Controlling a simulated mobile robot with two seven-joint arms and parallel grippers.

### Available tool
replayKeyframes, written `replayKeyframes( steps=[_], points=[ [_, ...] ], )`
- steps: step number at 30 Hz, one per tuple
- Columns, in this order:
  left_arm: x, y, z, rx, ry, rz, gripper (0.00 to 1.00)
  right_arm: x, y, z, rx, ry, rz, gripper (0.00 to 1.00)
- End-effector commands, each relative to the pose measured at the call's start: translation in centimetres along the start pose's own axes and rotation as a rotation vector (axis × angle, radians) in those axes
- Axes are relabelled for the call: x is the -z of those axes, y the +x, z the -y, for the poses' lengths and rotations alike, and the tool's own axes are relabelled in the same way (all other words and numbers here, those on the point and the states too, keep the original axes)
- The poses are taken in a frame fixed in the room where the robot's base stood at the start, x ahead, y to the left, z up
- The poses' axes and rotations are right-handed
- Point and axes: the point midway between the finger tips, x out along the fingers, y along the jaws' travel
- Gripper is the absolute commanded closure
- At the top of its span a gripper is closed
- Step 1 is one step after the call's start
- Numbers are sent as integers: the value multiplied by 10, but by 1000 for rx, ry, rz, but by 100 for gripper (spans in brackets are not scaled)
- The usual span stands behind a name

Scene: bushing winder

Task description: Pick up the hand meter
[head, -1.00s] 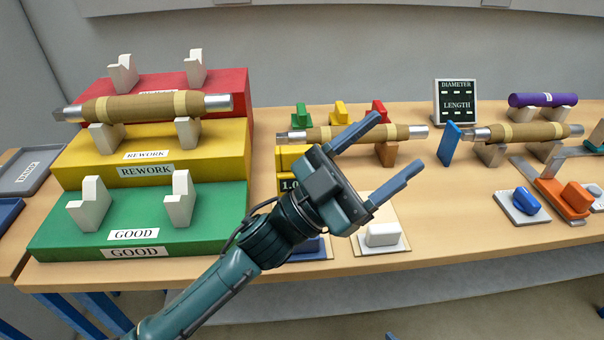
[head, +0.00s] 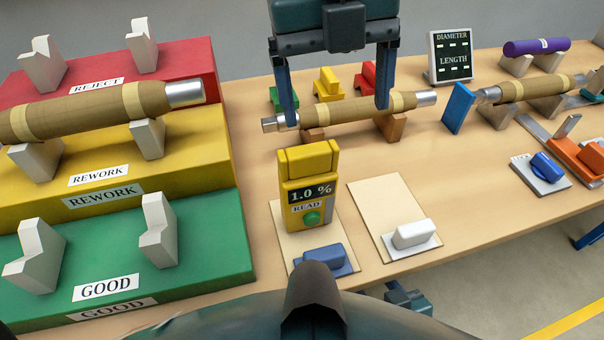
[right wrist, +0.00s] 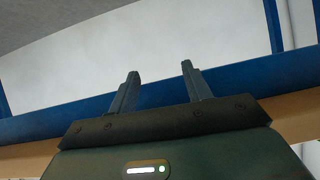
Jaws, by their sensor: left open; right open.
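The hand meter (head: 309,187) is a yellow upright device with a dark display reading 1.0 % and a green button under a READ label. It stands on a pale board at the middle of the bench in the head view. My left gripper (head: 338,112) is open, pointing down beyond the meter, apart from it. Its fingers overlap the brown wound bushing (head: 345,109) in the picture, one near each end; I cannot tell whether they touch it. My right gripper (right wrist: 160,72) is open and empty in the right wrist view, by a blue bar.
The red, yellow and green steps (head: 228,247) stand left, with a bushing on the yellow one. A blue block (head: 325,259) sits before the meter, a white block (head: 411,234) to its right. A DIAMETER/LENGTH display (head: 452,57) stands at the back. Bare bench lies right of the white block.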

Motion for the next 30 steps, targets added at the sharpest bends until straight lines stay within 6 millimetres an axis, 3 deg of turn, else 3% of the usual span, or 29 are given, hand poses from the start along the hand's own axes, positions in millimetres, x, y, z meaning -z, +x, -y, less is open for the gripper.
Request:
replayKeyframes(
  steps=[3,7,18,26,30],
  points=[
    [-15,-19,-14,-57,-73,107,15,-1,0,1,3,0,-1,51],
    [-20,-21,-20,-81,-101,142,15,0,0,1,4,-1,0,51],
    [-28,41,-26,-82,-100,140,15,0,-5,-2,-2,-4,14,51],
    [-30,61,-28,-81,-97,139,15,-1,-6,-3,-8,1,25,51],
    [-31,81,-30,-82,-98,137,15,1,-9,-3,-15,12,37,51]
  ],
)
